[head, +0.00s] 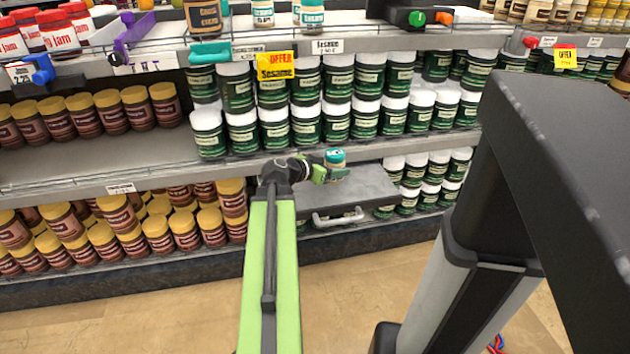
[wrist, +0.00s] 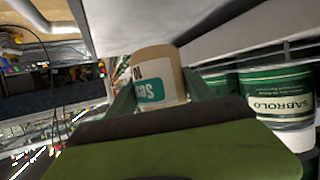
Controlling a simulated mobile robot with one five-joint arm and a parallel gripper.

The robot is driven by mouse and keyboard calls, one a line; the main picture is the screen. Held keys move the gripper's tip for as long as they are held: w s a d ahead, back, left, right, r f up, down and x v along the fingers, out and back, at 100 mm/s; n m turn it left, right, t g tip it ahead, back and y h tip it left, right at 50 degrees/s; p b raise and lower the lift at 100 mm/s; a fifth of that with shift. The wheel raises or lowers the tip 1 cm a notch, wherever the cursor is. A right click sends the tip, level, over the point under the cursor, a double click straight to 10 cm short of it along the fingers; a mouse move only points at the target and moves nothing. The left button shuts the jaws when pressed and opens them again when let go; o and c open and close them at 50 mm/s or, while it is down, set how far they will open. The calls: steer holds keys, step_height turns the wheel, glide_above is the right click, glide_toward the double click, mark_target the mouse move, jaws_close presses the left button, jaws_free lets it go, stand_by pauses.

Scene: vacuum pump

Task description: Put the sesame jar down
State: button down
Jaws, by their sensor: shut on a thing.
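The sesame jar (head: 335,157), small with a teal lid, is at the end of my outstretched arm in the head view. In the wrist view the jar (wrist: 156,72) shows a tan body and a white and teal label, between the two green fingers. My gripper (head: 325,172) is shut on it; the gripper also fills the lower part of the wrist view (wrist: 158,98). The jar looks upright in the head view, over or near the grey flat-topped case (head: 368,186). I cannot tell whether its base touches anything; the gripper partly hides it.
Similar teal-lidded jars (head: 312,18) stand on the upper shelf. The middle shelf (head: 95,168) has bare room at left. A handle (head: 338,217) fronts the case.

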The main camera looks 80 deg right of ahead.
steer(key=shift+w+d+f, duration=0.4)
steer(key=shift+w+f, duration=0.2)
steer(key=shift+w, duration=0.15)
steer(key=shift+s, duration=0.1)
step_height(320, 180, down, 4)
steer(key=b, duration=0.4)
steer(key=shift+f+b, duration=0.15)
steer(key=shift+b, duration=0.2)
steer(key=shift+w+r, duration=0.2)
steer(key=shift+w, duration=0.1)
steer(key=shift+f, duration=0.15)
steer(key=shift+c, duration=1.9)
jaws_free()
